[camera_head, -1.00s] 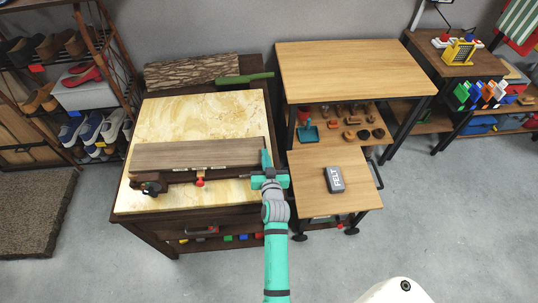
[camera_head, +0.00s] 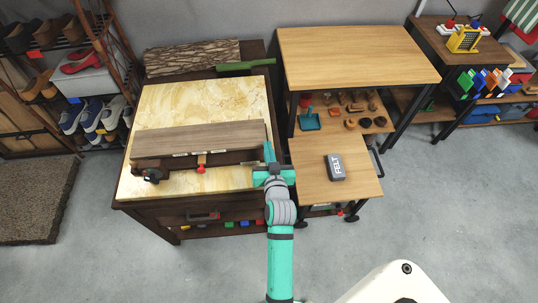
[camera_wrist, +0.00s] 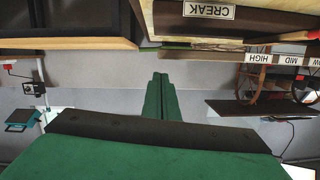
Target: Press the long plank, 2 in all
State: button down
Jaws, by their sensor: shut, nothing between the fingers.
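The long plank (camera_head: 200,138) is a grey-brown board lying across a dark wooden mount on a pale stone-topped cabinet (camera_head: 235,98). A small red piece (camera_head: 201,167) shows below its front edge. My gripper (camera_head: 268,149) is shut and empty at the plank's right end. I cannot tell whether it touches the plank. In the wrist view the green fingers (camera_wrist: 161,97) lie together. Upside-down labels reading CREAK (camera_wrist: 208,11), HIGH and MID show there above them.
A bark-covered board (camera_head: 193,57) and a green-handled tool (camera_head: 246,66) lie behind the plank. To the right are a wooden table (camera_head: 350,52) and a lower shelf carrying a grey FELT block (camera_head: 334,167). A shoe rack (camera_head: 95,80) stands at left.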

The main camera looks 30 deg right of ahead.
jog(key=v, duration=0.3)
jog(key=shift+s+r, duration=0.2)
jog(key=shift+s, duration=0.2)
jog(key=shift+w, duration=0.15)
dwell(0.9)
jog(key=shift+d, duration=0.1)
dwell(1.1)
